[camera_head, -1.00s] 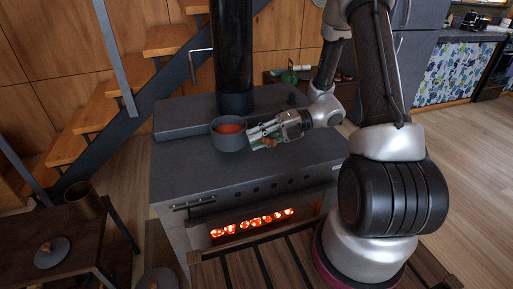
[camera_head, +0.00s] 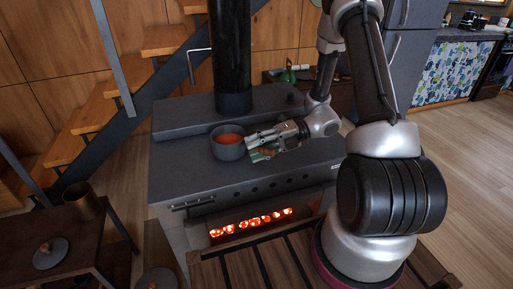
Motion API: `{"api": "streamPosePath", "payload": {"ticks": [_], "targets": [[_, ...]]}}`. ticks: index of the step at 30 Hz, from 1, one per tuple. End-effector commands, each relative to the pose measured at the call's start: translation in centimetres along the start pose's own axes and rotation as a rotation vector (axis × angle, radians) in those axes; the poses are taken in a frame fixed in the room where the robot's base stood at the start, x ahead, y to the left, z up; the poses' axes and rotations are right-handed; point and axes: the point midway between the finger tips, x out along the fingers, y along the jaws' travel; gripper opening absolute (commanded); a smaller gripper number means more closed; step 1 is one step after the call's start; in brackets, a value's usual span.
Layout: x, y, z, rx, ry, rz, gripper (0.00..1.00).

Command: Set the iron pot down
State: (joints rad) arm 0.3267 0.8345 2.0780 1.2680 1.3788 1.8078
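The iron pot (camera_head: 228,150) is a small dark grey round vessel with orange-red contents. It is upright over the left middle of the dark stove top (camera_head: 190,175), in front of the black flue pipe. My gripper (camera_head: 260,146) comes in from the right and is shut at the pot's right side, where its handle would be. The fingers hide most of that handle; a little green and brown shows beneath them. Whether the pot's base touches the stove top, I cannot tell.
The flue pipe (camera_head: 231,60) rises behind the pot. Glowing embers (camera_head: 250,224) show in the stove front. A side table (camera_head: 85,240) at lower left holds a brownish vessel (camera_head: 84,201) and a dark lid (camera_head: 51,253). The front and left of the stove top are clear.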

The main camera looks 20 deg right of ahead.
Motion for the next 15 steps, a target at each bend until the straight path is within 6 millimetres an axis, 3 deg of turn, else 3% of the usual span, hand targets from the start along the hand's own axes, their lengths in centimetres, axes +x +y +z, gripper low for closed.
{"api": "streamPosePath", "payload": {"ticks": [8, 15], "targets": [[-0.8, 0.3, 0.0, 0.000, -0.001, 0.000, 0.40], [-5.9, 0.3, 0.1, -0.001, -0.004, 0.000, 0.40]]}}
